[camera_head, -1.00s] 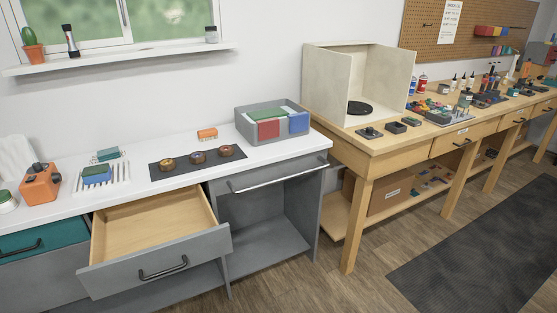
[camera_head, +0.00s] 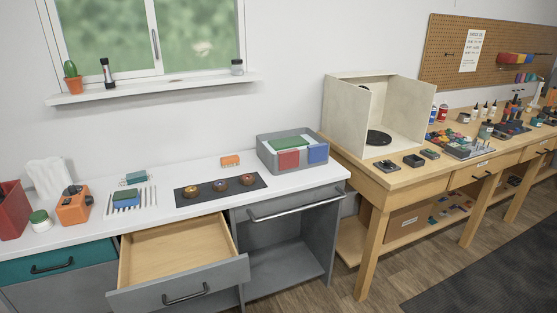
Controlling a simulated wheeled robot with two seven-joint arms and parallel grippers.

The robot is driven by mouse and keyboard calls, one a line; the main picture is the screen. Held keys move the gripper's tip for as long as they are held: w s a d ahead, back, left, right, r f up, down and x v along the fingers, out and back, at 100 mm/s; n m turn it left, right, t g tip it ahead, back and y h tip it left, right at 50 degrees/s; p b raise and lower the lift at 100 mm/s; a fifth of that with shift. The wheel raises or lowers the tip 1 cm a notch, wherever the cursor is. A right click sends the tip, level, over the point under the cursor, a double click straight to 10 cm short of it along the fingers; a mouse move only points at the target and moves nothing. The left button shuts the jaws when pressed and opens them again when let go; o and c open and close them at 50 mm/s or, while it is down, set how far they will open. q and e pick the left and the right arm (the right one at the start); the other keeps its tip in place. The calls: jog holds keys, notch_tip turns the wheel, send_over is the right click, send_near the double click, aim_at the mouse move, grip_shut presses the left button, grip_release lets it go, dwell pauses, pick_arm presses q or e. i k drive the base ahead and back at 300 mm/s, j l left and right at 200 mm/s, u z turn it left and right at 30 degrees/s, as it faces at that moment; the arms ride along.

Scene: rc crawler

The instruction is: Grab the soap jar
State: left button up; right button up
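A small white jar with a green lid (camera_head: 40,221) stands upright on the white counter at the left, between a red bin and an orange device. A second small jar, clear with a dark lid (camera_head: 236,67), stands at the right end of the window shelf. I see no label that tells which one is the soap jar. Neither of my grippers is in view.
The red bin (camera_head: 11,207) and orange device (camera_head: 74,206) flank the green-lidded jar closely. A white rack with sponges (camera_head: 129,199) and a dark mat (camera_head: 221,189) lie further right. An open, empty wooden drawer (camera_head: 175,250) juts out below the counter.

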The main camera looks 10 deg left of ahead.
aim_at(44, 225)
jog(key=u, duration=1.8)
jog(key=i+j+z, duration=0.15)
jog(key=z, duration=0.25)
jog(key=i+j+z, duration=0.2)
jog(key=z, duration=0.2)
jog(key=i+j+z, duration=0.1)
jog(key=j+z, duration=0.15)
jog(key=z, duration=0.15)
jog(key=i+j+z, duration=0.1)
jog(key=j+z, duration=0.3)
jog(key=l, duration=0.1)
